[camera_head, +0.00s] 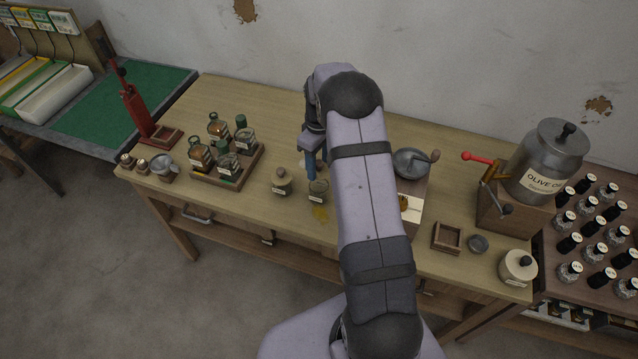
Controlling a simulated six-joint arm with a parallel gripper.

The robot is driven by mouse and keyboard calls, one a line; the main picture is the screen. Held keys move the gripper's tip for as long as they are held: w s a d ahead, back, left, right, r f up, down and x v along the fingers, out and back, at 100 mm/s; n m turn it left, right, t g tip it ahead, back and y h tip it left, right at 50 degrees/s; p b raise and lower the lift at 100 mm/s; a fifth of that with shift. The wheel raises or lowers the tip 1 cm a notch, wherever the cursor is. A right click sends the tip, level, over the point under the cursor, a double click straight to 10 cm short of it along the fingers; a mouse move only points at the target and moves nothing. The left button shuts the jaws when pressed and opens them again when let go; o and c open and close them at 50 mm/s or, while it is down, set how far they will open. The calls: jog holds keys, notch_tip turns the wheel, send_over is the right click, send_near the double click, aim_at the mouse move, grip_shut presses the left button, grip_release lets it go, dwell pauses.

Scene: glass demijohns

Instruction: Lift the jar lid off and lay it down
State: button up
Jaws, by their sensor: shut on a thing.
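A small labelled jar (318,196) stands upright near the middle of the wooden table; its dark top shows no pale lid. My fingers hide the rest, and I cannot tell whether the lid touches the table.
A wooden tray (222,181) of stoppered bottles is to the left. A yellow patch (321,213) lies in front of the open jar. The table (262,113) is clear behind the tray.

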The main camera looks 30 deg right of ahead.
jog(key=s+d+r+m, duration=0.1)
jog(key=s+d+m, duration=0.1)
jog(key=s+d, duration=0.3)
jog(key=s+f+n, duration=0.2)
jog(key=s+f, duration=0.3)
jog(key=s, duration=0.2)
jog(key=shift+a, duration=0.35)
jog(key=shift+f, duration=0.2)
jog(key=shift+f+b, duration=2.6)
jog(key=shift+f, duration=0.75)
